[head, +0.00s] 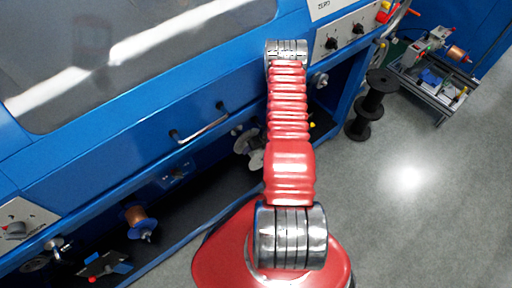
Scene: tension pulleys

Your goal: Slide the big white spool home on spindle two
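A pale grey-white spool (248,141) shows in the machine's lower bay, just left of my arm. My arm partly covers it, so I cannot tell whether it is on a spindle or how far along. I cannot tell for certain that it is the big white spool, and no spindle two label is readable. My red ribbed arm reaches forward over the machine front and ends in view at a metal joint. My gripper is not visible beyond it.
A copper-wound spool (140,220) sits in the lower left bay. A handle (203,125) sticks out from the blue front. Black spools (365,107) stand on the floor at right, near a low cart (436,88).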

